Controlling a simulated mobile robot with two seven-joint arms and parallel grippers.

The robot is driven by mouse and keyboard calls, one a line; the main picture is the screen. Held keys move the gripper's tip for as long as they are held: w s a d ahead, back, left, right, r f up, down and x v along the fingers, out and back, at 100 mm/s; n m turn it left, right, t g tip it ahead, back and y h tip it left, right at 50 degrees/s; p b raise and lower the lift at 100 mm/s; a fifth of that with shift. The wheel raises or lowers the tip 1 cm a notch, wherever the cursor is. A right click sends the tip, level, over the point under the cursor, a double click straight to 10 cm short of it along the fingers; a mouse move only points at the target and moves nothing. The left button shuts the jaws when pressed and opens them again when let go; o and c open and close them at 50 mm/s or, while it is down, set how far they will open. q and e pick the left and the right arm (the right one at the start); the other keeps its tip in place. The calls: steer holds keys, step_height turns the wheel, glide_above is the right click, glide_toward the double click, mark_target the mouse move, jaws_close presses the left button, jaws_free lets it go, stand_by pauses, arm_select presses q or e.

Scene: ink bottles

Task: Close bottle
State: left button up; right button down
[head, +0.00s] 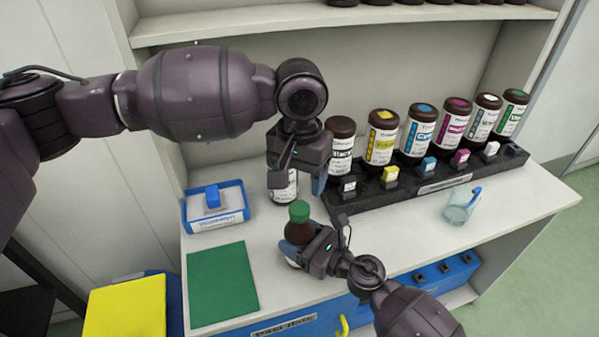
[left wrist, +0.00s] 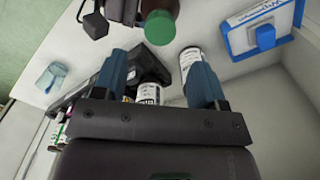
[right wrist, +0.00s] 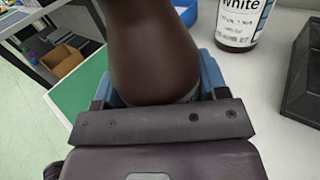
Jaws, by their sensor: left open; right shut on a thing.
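A brown bottle (head: 299,233) with a green cap (head: 299,210) on top stands upright near the front of the counter. My right gripper (head: 300,254) is shut around its body. In the right wrist view the brown bottle (right wrist: 150,55) fills the space between the blue fingers, and its cap is out of frame. My left gripper (head: 298,183) is open and empty, pointing down behind the capped bottle. The left wrist view shows the green cap (left wrist: 160,27) beyond the open fingers, apart from them. How tightly the cap sits cannot be told.
A white-labelled bottle (head: 284,188) stands close by my left gripper. A black rack (head: 440,187) with several ink bottles runs along the back right. A blue-rimmed tray (head: 228,222), a green mat (head: 222,284) and a glass beaker (head: 460,207) lie around. A shelf (head: 340,18) is above.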

mark_target(299, 207)
arm_select(q)
steer(key=shift+f, duration=3.7)
steer(key=shift+c, duration=0.3)
steer(key=c, duration=0.9)
steer(key=m, duration=0.3)
steer(key=shift+m, duration=0.3)
steer(key=m, duration=1)
steer(key=shift+m, duration=0.4)
steer(key=o, duration=1.1)
step_height(299, 207, up, 12)
